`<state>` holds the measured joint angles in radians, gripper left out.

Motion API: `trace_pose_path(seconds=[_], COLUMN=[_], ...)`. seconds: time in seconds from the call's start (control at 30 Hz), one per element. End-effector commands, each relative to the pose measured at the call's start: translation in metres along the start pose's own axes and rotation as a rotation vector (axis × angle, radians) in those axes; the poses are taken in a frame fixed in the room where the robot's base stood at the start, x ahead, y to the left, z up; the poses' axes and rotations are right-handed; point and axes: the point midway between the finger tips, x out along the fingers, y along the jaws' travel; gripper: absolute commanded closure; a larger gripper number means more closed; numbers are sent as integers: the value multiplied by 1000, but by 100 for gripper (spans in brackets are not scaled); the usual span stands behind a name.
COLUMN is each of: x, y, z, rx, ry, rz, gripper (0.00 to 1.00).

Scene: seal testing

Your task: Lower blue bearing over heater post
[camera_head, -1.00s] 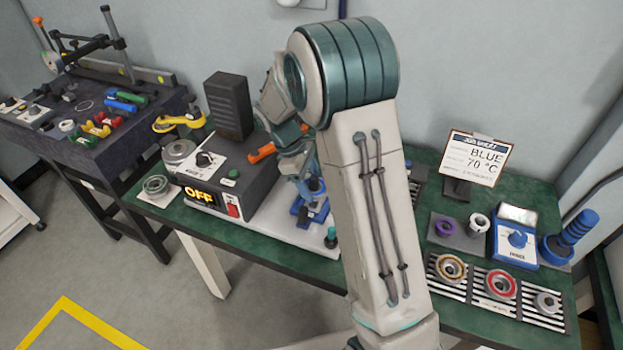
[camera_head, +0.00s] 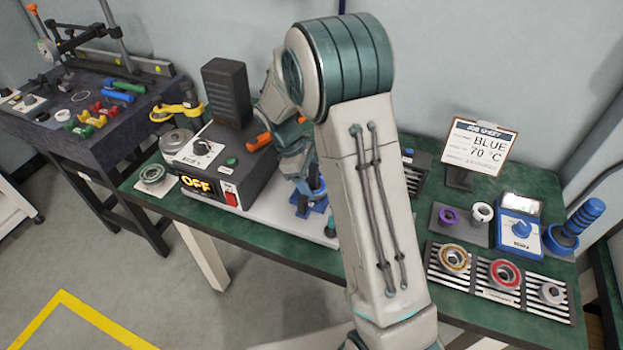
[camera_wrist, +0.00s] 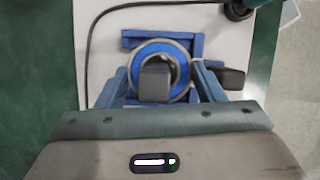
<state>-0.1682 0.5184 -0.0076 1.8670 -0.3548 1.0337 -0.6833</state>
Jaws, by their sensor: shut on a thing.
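The blue bearing (camera_wrist: 185,55), a ring with a blue face and a pale metal rim, is between the fingers of my gripper (camera_wrist: 165,84) in the wrist view. My gripper is shut on it. A dark square-topped post (camera_wrist: 154,84) shows inside the ring's opening. The ring appears around the post from above, but its height on the post cannot be told. Blue support pieces (camera_wrist: 160,38) lie under and around it. In the head view, my arm partly hides the heater (camera_head: 222,160), whose display reads OFF, and the bearing is not clear.
A job sheet (camera_head: 478,147) reads BLUE, 70 °C. Racked bearings (camera_head: 504,274), a blue tester (camera_head: 519,230) and a blue handled tool (camera_head: 575,227) stand at right. A cable (camera_wrist: 88,55) runs left of the supports.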

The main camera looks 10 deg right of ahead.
Motion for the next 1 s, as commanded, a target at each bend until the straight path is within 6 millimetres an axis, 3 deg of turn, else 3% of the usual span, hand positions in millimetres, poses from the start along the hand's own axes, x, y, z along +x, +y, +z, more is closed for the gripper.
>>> trace_pose_path(seconds=[0.63,0.67,0.73,1.0], x=[8,7,7,6], y=[0,0,0,0], z=[-3,-3,-3,-2], rx=[0,0,0,0], ry=[-1,0,0,0], rz=[0,0,0,-1], gripper=[69,30,13,13])
